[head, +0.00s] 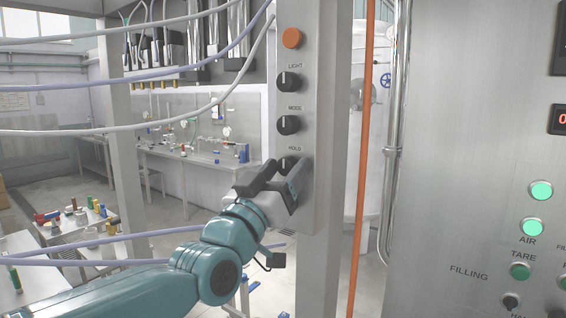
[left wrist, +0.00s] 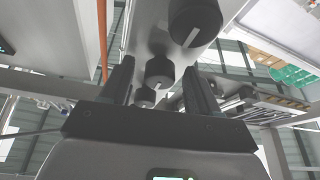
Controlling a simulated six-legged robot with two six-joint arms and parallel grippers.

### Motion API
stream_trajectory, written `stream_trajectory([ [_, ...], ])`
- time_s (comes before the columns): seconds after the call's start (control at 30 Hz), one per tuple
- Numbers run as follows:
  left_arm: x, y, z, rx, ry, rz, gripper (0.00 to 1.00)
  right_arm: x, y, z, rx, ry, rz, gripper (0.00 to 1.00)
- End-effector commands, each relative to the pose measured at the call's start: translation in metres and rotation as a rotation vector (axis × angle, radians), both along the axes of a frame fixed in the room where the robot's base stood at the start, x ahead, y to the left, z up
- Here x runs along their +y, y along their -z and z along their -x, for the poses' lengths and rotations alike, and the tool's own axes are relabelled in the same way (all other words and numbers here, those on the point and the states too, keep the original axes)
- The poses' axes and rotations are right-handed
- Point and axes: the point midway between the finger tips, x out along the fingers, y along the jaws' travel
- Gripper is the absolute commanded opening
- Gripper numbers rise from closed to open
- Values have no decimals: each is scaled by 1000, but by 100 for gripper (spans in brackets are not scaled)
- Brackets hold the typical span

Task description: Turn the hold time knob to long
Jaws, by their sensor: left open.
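The hold knob (head: 286,163) is a round black knob with a pale pointer line, under the label HOLD on the grey column. Its lower part is hidden by my left gripper in the head view. My left gripper (head: 283,176) is open, with its dark fingers close to this knob. In the left wrist view, the nearest and largest knob, seemingly the hold knob (left wrist: 194,22), lies just beyond the fingertips, off toward the right finger. I cannot tell whether a finger touches it. The position words around the knob are not readable. My right gripper is not in view.
The mode knob (head: 288,125) and light knob (head: 289,82) sit above on the same column (head: 322,140), below an orange button (head: 292,38). Pale hoses (head: 140,128) hang across the left. A filling panel (head: 460,200) stands at right, past an orange vertical pipe (head: 364,150).

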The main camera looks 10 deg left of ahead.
Motion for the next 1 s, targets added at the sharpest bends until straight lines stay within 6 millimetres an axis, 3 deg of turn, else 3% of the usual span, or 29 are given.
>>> stream_trajectory([
  [0.23, 0, 0, 0, -1, -1, 1, 58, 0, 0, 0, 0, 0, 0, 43],
  [0.4, 0, 0, 0, -1, -1, 1, 5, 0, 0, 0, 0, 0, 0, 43],
  [0.67, 0, 1, 0, -8, 0, -13, 5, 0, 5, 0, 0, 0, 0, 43],
  [1.0, 2, 2, 0, -80, -3, -179, 5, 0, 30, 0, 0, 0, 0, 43],
])
